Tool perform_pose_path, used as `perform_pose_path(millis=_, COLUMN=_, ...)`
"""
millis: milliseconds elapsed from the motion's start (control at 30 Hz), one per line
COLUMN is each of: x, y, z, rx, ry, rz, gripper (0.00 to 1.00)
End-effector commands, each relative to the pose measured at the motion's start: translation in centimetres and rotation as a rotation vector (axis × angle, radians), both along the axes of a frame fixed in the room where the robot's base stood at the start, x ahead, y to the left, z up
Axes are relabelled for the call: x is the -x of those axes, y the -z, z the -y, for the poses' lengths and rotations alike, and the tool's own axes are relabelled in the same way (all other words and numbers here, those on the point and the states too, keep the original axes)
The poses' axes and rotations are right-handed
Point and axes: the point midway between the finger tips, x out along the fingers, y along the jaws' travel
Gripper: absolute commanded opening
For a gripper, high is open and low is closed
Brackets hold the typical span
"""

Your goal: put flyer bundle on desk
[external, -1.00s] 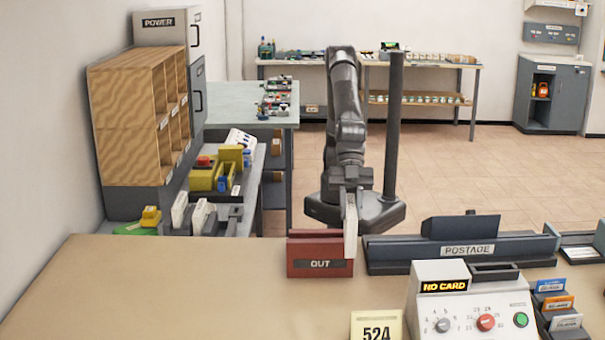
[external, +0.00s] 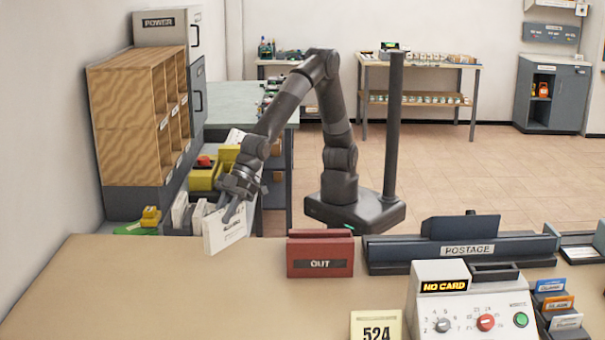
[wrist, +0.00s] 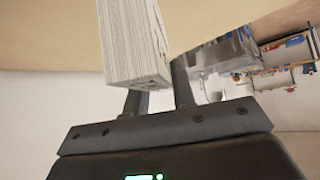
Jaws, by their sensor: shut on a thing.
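The flyer bundle (external: 224,232) is a white block of stacked paper. It is tilted in my gripper (external: 232,208), which is shut on it, near the far edge of the tan desk (external: 180,295), left of the red OUT box. In the wrist view the bundle (wrist: 133,45) shows its page edges, with the gripper fingers (wrist: 160,98) at its lower end and the tan surface (wrist: 50,35) behind it. I cannot tell whether the bundle touches the desk.
The red OUT box (external: 320,255) stands to the right of the bundle. The POSTAGE tray (external: 395,255) and the NO CARD machine (external: 465,305) are further right. A shelf with yellow bins (external: 203,180) lies behind. The desk's left part is clear.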

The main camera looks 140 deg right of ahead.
Motion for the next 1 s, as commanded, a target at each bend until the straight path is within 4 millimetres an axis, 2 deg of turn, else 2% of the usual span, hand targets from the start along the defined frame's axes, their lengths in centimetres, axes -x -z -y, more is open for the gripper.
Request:
perform_pose_path(millis=33, x=-0.3, y=0.5, z=1.7, rx=0.0, ry=0.018, rz=-0.001, gripper=0.0)
perform_pose_path(millis=300, x=-1.2, y=2.6, z=8.4, rx=-0.001, ry=0.075, rz=0.0, gripper=0.0)
perform_pose_path(millis=600, x=-1.3, y=5.0, z=15.9, rx=-0.001, ry=0.134, rz=-0.001, gripper=0.0)
perform_pose_path(millis=800, x=-1.0, y=6.2, z=19.6, rx=-0.001, ry=0.162, rz=0.0, gripper=0.0)
perform_pose_path(millis=1000, x=-0.8, y=6.8, z=21.3, rx=0.001, ry=0.173, rz=0.0, gripper=0.0)
